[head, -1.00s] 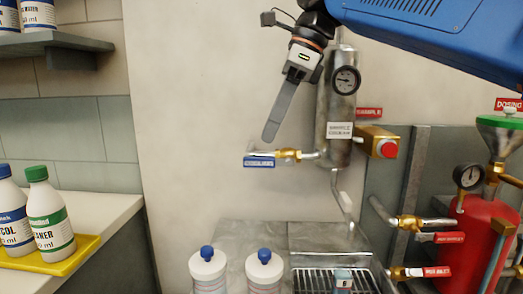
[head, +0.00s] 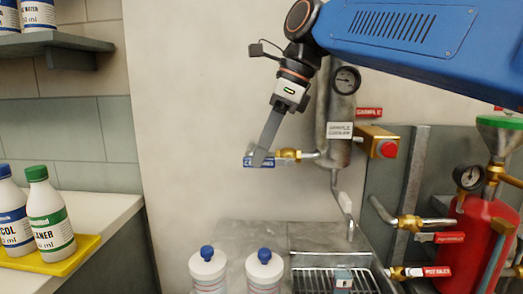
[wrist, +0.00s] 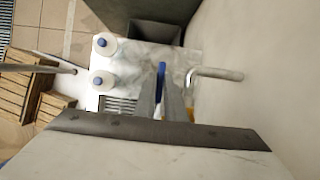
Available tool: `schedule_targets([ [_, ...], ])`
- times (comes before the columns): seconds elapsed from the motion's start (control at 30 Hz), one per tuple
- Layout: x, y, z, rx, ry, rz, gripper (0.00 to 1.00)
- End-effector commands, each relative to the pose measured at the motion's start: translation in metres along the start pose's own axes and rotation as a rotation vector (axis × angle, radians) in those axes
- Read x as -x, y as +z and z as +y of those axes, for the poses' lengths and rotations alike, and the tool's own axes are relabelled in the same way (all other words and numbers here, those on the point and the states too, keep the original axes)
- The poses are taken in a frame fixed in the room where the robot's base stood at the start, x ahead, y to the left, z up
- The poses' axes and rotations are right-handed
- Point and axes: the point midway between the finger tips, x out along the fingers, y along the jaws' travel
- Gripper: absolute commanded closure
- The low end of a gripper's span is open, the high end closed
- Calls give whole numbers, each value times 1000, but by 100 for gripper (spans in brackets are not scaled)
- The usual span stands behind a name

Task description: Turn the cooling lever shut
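The cooling lever (head: 249,162) is a blue, labelled handle at the left end of a brass valve (head: 289,154) on the sample cooler (head: 338,113). It lies about level. My gripper (head: 259,162) points down, and its fingertips overlap the blue handle in the head view. In the wrist view the blue lever (wrist: 161,68) shows in the narrow gap between my two fingers (wrist: 161,85). The fingers look open, one on each side of it. I cannot tell whether either finger touches the handle.
Two white bottles with blue caps (head: 207,267) (head: 264,267) stand below. A wire rack (head: 318,282) with a small container (head: 343,279) is beside them. Plain wall is left of the lever.

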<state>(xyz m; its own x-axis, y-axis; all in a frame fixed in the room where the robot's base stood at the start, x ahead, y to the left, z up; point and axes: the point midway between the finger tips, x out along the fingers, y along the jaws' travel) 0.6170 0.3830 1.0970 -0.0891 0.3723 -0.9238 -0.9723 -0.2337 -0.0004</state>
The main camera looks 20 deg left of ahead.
Motion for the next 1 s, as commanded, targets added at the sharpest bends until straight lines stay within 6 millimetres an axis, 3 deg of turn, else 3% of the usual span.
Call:
schedule_targets([
  [0.77, 8, -1, 0, 0, 1, -132, 100],
  [0.8, 8, -1, 0, 0, 1, -132, 81],
  [0.83, 8, -1, 0, 0, 1, -132, 73],
  [1.0, 8, -1, 0, 0, 1, -132, 71],
])
